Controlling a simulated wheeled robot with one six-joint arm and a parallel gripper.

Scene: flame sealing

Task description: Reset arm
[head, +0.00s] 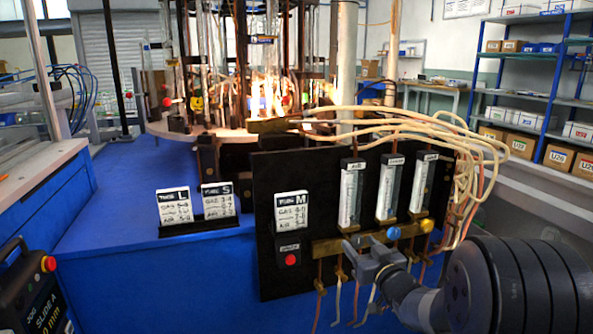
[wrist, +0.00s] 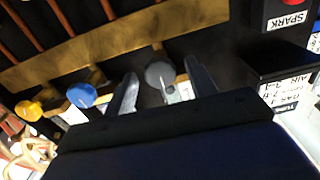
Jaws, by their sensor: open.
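My gripper (head: 366,262) is at the lower front of the black gas panel (head: 330,200), by the brass manifold bar (head: 328,247). In the wrist view, my gripper (wrist: 163,82) is open, with one finger on each side of a grey knob (wrist: 160,74). I cannot tell whether the fingers touch it. A blue knob (head: 393,233) and a yellow knob (head: 427,225) stand to the right in the head view. In the wrist view, the blue knob (wrist: 82,95) and yellow knob (wrist: 29,110) are to the left.
Three flow tubes (head: 388,188) stand above the manifold. Pale hoses (head: 430,125) loop over the panel's right side. A red button (head: 291,259) and a settings card (head: 291,212) are left of my gripper. Flames (head: 268,98) burn behind the panel. Blue bench top (head: 120,215) is free at left.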

